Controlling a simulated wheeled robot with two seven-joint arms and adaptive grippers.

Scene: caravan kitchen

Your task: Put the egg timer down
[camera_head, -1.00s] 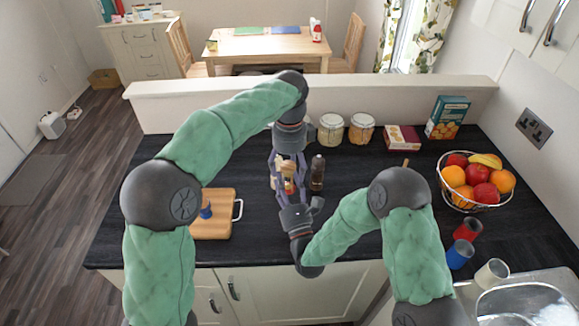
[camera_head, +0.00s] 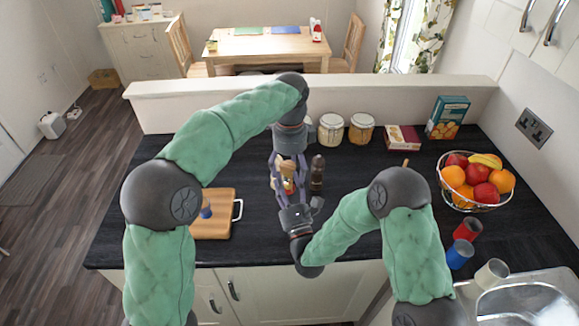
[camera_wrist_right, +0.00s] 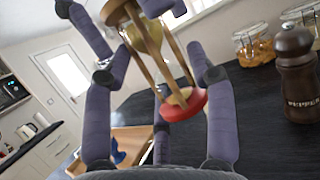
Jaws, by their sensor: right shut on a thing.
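The egg timer is an hourglass with wooden posts and a red base. It shows tilted between the fingers in the right wrist view (camera_wrist_right: 183,104), and small between my two hands in the head view (camera_head: 288,184). My right gripper (camera_head: 286,190) is shut on it from the near side; its purple fingers flank the timer in the wrist view. My left gripper (camera_head: 288,172) points down over the timer from the far side, its fingers around or beside it. Overlapping fingers hide whether the left one grips it. The timer's upper end is cut off in the wrist view.
A dark pepper mill (camera_head: 317,174) stands just right of the hands. A wooden board (camera_head: 212,225) with a blue object (camera_head: 206,211) lies left. Jars (camera_head: 331,130), boxes (camera_head: 402,138) and a fruit basket (camera_head: 476,205) stand behind and right.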

